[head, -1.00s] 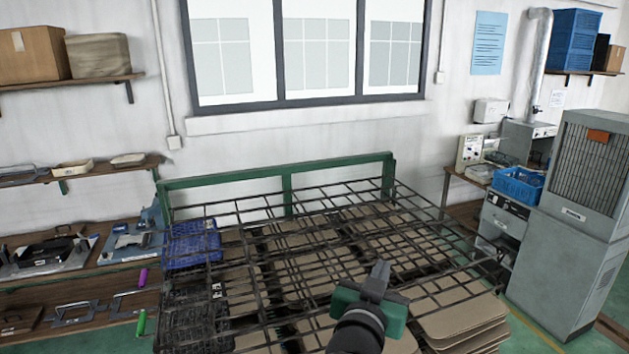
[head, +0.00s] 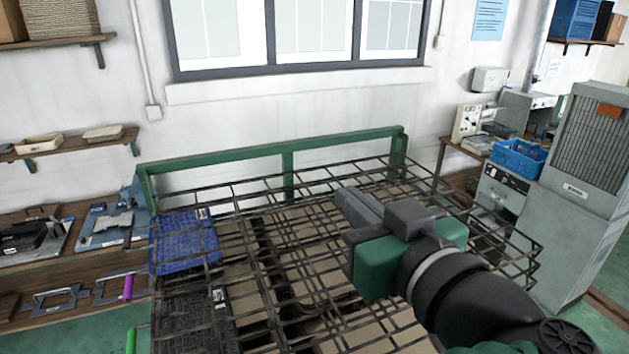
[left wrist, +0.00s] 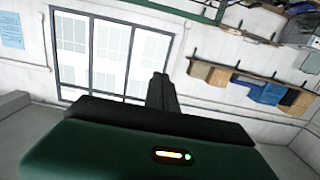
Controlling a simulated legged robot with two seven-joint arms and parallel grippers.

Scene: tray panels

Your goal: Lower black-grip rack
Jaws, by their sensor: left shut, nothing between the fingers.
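A dark wire rack (head: 255,187) with several lattice layers spreads across the middle of the head view, in front of a green frame (head: 270,152). Brown flat panels show through its bars. I cannot make out a black grip on it. My left gripper (head: 360,208), with a green body, hangs in front of the rack at right of centre. Its arm enters from the lower right and hides part of the rack. Its fingers are shut and empty. In the left wrist view the fingers (left wrist: 161,92) point at the window wall. My right gripper is not in view.
A purple grip (head: 128,287) and a green grip (head: 130,341) stand left of the rack. A blue mesh piece (head: 183,243) and a black one (head: 190,318) lie at its left side. A grey cabinet (head: 588,190) stands at right; wooden shelves (head: 80,147) line the left wall.

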